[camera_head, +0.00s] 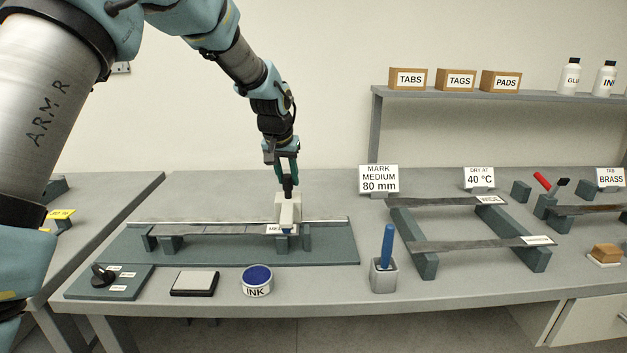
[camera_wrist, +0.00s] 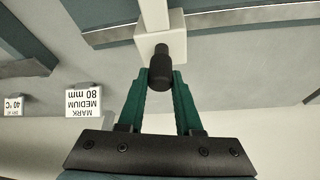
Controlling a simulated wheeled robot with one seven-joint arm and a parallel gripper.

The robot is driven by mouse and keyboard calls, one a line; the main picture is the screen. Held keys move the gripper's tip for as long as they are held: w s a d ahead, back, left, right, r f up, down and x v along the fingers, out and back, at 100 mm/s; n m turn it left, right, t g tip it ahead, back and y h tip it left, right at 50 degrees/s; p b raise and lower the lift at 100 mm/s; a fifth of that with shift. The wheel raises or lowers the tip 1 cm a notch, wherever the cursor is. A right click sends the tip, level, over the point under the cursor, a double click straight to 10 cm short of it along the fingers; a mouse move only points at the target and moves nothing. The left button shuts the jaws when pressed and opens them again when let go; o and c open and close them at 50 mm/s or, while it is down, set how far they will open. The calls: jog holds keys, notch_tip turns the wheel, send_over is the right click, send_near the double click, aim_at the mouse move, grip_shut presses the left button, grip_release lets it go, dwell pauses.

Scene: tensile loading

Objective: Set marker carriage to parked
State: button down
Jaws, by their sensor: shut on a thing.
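The marker carriage (camera_head: 288,212) is a pale block near the right part of the teal marking board (camera_head: 335,247), over the right end of a grey strip (camera_head: 205,230). My gripper (camera_head: 289,182) reaches down to it from above. In the wrist view, the green fingers of my gripper (camera_wrist: 160,85) are shut on the carriage's black knob (camera_wrist: 160,68), with the pale carriage body (camera_wrist: 160,40) just beyond. The strip rests on dark blocks and carries a white label, partly hidden by the carriage.
In front stand a dial box (camera_head: 128,289), a pad (camera_head: 194,282), an ink tin (camera_head: 257,279) and a blue marker in a grey holder (camera_head: 384,276). A rack (camera_head: 429,265) with strips stands to the right. A sign (camera_head: 379,178) reads "MARK MEDIUM 80 mm".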

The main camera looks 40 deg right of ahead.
jog(key=w+a, duration=1.3)
jog(key=a, duration=0.3)
jog(key=w+a, duration=1.3)
jog(key=a, duration=0.3)
jog(key=shift+w+a, duration=0.15)
jog(key=c, duration=0.8)
grip_release()
jog(key=shift+o, duration=1.1)
jog(key=shift+r, duration=0.1)
jog(key=b+v, duration=0.3)
jog(key=v, duration=0.7)
jog(key=shift+r, duration=0.3)
